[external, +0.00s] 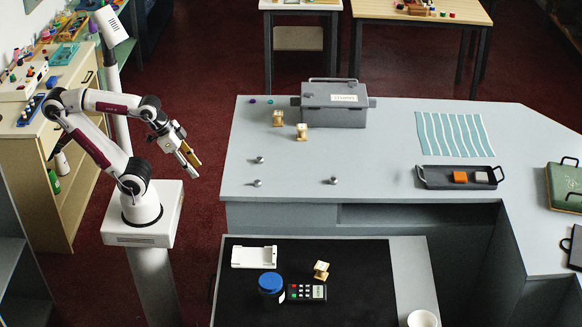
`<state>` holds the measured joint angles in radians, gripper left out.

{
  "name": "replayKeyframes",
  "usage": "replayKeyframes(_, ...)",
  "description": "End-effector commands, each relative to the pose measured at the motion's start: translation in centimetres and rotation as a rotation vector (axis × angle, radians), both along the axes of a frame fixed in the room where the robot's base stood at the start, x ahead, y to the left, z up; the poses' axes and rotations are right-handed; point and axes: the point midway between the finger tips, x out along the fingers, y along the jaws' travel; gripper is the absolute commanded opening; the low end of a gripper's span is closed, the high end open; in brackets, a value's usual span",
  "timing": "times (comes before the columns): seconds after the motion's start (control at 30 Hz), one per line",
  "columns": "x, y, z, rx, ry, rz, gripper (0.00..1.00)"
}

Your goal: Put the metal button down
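Three small silver knobs that look like metal buttons stand on the grey counter (390,135): one at the left (260,160), one nearer the front edge (258,183), and one further right (334,181). My gripper (193,164) hangs in the air left of the counter, over the red floor, pointing down and to the right. Its brown fingers look close together. The view is too small to tell whether they are open or shut, or whether a button is between them.
A grey box (334,104) stands at the counter's back, with brass-coloured blocks (278,118) nearby. A striped cloth (455,134) and a dark tray (430,178) with an orange block (460,177) lie at right. A black mat (350,262) below holds a blue-lidded jar (271,283). The counter's middle is clear.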

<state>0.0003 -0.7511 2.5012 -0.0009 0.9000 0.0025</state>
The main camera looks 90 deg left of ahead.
Motion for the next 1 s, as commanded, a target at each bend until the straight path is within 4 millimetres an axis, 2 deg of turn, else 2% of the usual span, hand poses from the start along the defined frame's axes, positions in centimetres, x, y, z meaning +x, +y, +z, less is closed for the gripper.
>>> replayKeyframes(0.07, 0.0, 0.0, 0.0, 0.0, 0.0, 0.001, 0.35)
replayKeyframes(0.1, 0.0, 0.0, 0.0, 0.0, 0.0, 0.001, 0.39)
replayKeyframes(0.4, 0.1, -0.1, 0.0, -0.002, -0.001, 0.001, 0.39)
replayKeyframes(0.57, 1.1, -0.8, 0.0, -0.027, -0.016, -0.005, 0.39)
replayKeyframes(0.77, 4.4, -3.4, 0.1, -0.112, -0.067, -0.017, 0.39)
replayKeyframes(1.0, 9.8, -7.5, 0.2, -0.255, -0.157, 0.008, 0.39)
